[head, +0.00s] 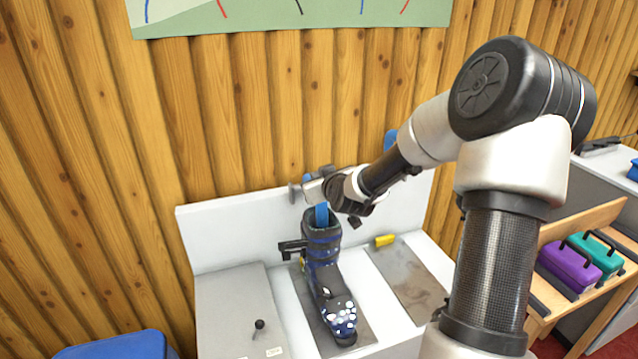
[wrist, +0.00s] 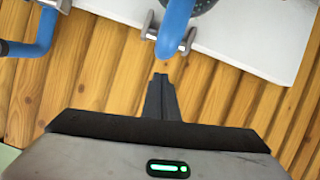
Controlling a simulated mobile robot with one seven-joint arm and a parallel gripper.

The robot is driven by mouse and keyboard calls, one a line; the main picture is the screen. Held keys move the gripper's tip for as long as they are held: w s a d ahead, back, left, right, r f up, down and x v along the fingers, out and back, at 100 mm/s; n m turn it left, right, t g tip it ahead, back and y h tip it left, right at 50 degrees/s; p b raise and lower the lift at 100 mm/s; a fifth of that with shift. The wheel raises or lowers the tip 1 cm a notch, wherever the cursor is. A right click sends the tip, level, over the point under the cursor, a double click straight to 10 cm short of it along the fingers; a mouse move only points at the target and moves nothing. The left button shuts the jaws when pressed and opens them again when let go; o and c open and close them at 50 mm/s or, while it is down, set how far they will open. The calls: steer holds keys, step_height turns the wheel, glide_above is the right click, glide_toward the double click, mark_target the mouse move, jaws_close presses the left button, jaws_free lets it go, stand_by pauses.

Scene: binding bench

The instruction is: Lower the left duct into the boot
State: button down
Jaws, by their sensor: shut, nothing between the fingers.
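The black and dark-blue boot (head: 322,262) stands upright on the bench with its toe toward me. The left duct (head: 321,214), a blue tube, comes down at the boot's top opening. I cannot tell how deep its end sits. In the wrist view the left duct (wrist: 175,32) has a grey crosspiece with two end pegs, and the dark boot edge (wrist: 207,4) shows just beyond. My gripper (wrist: 160,80) is shut and empty, its fingertips a little apart from the duct. In the head view my gripper's fingers are not clearly visible beside the duct.
A second blue duct (head: 390,140) shows behind my arm; it is at the left of the wrist view (wrist: 30,48). A panel with a black knob (head: 259,325) is at left. The wood wall stands close behind.

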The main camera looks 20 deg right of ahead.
steer(key=shift+s+d+f, duration=0.15)
steer(key=shift+d+f, duration=0.05)
steer(key=shift+f, duration=0.6)
steer(key=shift+f, duration=0.1)
steer(key=shift+f+b, duration=0.2)
steer(key=shift+b, duration=0.35)
steer(key=b, duration=0.1)
steer(key=f+b, duration=0.1)
steer(key=b, duration=0.1)
steer(key=shift+s+f+t, duration=0.15)
steer(key=shift+s+t, duration=0.15)
steer(key=shift+t, duration=0.1)
steer(key=b, duration=0.3)
steer(key=shift+s+f+t, duration=0.2)
steer(key=shift+s+t, duration=0.05)
steer(key=shift+t, duration=0.15)
steer(key=shift+b, duration=0.3)
steer(key=shift+r, duration=0.2)
